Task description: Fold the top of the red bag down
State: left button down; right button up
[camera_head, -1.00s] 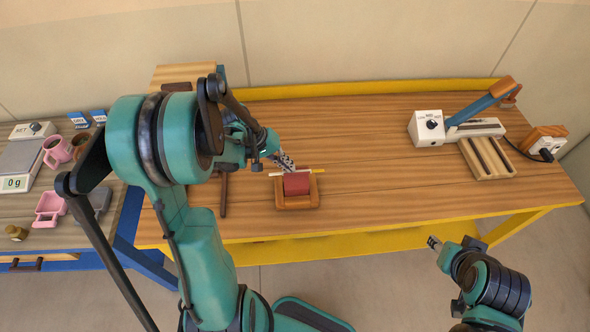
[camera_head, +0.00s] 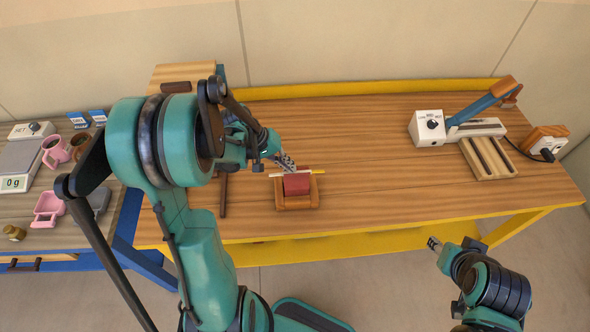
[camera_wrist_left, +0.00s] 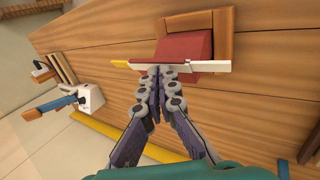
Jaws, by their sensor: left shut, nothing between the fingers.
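The red bag (camera_head: 297,184) stands in a small wooden holder (camera_head: 296,203) near the front of the wooden table. A thin white and yellow strip (camera_head: 315,172) lies across the bag's top edge, and it also shows in the left wrist view (camera_wrist_left: 213,67). My left gripper (camera_head: 287,164) is shut and empty, its fingertips at the strip and the top of the red bag (camera_wrist_left: 188,47). I cannot tell whether they touch. My right gripper (camera_head: 434,242) hangs in front of the table, away from the bag, too small to tell open from shut.
A white sealer (camera_head: 429,128) with a raised blue arm stands at the back right, near a wooden slotted block (camera_head: 488,158). A side table at left holds a scale (camera_head: 20,165) and pink cups (camera_head: 56,150). The table's middle right is clear.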

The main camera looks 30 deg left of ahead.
pick_arm(q)
jog(key=shift+b+x, duration=1.75)
jog(key=shift+x, duration=0.35)
dwell(2.2)
jog(key=shift+p+v, duration=1.55)
jog(key=shift+v, duration=1)
jog(key=shift+d, duration=0.15)
jog(key=s+d+f+m+t+y+b, duration=0.2)
jog(key=s+d+m+t+y+b, duration=0.2)
jog(key=s+d+b, duration=0.5)
jog(key=s+m+y+b, duration=0.1)
jog(key=s+m+b, duration=0.1)
jog(key=s+b, duration=0.1)
jog(key=shift+d+f+b, duration=0.2)
jog(key=shift+f+b, duration=0.2)
jog(key=shift+b, duration=0.4)
